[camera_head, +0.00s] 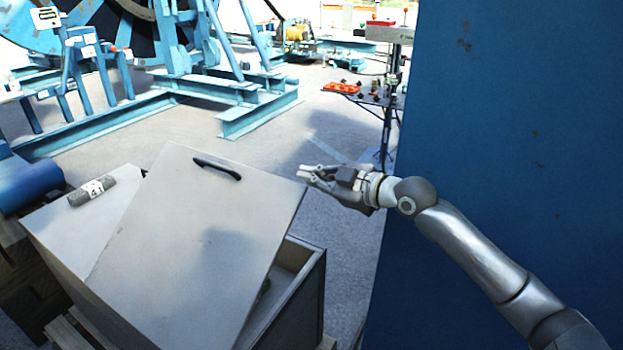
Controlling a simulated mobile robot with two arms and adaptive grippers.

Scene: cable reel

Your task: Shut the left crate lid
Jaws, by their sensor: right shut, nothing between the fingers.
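The pale crate lid (190,255) with a black handle (217,168) is tilted up, standing partly open over the wooden crate (300,300). A dark gap and part of the interior show under its right edge. My right gripper (303,174) is shut and empty, its fingertips at the lid's upper right corner. I cannot tell whether they touch it. My left gripper is not in view. The lid hides most of the crate's inside.
A flat pale top (75,232) lies left of the lid, with a grey labelled cylinder (92,191) on it. A tall blue wall (510,130) stands at right. Blue steel frames (110,120) stand behind.

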